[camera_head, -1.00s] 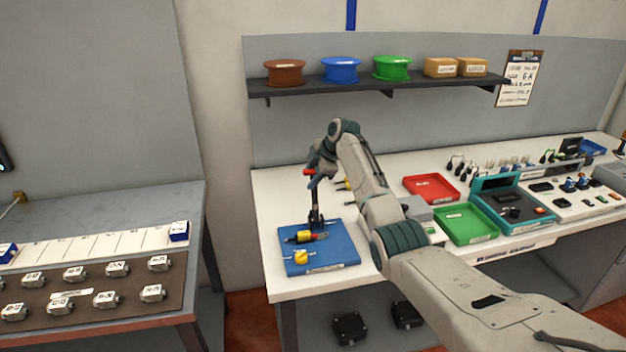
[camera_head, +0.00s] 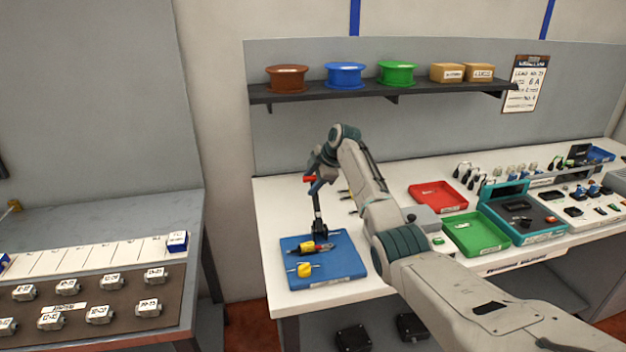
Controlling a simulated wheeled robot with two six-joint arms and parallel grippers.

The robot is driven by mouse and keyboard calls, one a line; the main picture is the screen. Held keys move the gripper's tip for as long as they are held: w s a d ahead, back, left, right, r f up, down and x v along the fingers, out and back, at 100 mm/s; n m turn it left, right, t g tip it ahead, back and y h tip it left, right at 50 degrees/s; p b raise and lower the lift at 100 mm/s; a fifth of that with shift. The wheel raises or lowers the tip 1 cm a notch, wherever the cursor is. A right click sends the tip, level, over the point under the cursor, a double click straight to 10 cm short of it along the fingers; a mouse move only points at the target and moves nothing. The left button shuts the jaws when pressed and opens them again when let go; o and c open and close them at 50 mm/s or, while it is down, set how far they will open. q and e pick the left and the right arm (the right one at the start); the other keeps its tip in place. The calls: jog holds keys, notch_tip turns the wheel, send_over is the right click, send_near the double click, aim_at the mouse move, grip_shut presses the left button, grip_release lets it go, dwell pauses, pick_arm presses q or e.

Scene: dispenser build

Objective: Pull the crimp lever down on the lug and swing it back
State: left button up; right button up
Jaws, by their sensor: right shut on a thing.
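The crimp lever (camera_head: 316,203) is a dark upright handle with a red top (camera_head: 309,179). It rises from the crimp tool on the blue mat (camera_head: 350,262) at the left end of the white bench. My right gripper (camera_head: 313,183) is shut on the lever near its top; the fingers are small and partly hidden by the wrist. At the lever's foot lies a yellow and black piece with a red part (camera_head: 314,248), seemingly the lug's place. A yellow piece on a thin pale rod (camera_head: 304,270) lies in front of it. My left gripper is not in view.
A red tray (camera_head: 438,197), a green tray (camera_head: 476,235) and a teal case (camera_head: 520,218) stand right of my arm. A shelf with spools (camera_head: 345,76) hangs above. A grey table (camera_head: 100,220) with several small blocks stands at the left, across a gap.

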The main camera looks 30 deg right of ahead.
jog(key=shift+s+a+f, duration=0.1)
jog(key=shift+s+f, duration=0.05)
jog(key=shift+f, duration=0.65)
jog(key=o, duration=0.7)
jog(key=shift+o, duration=0.2)
jog(key=shift+d+r+b, duration=0.25)
jog(key=shift+r+b, duration=0.15)
jog(key=r, duration=0.1)
jog(key=d+r+b, duration=0.1)
jog(key=s+r+b, duration=0.1)
jog(key=shift+d+r, duration=0.35)
jog(key=a+b+v, duration=0.1)
jog(key=v, duration=0.6)
jog(key=shift+s+r, duration=0.2)
jog(key=shift+s, duration=0.05)
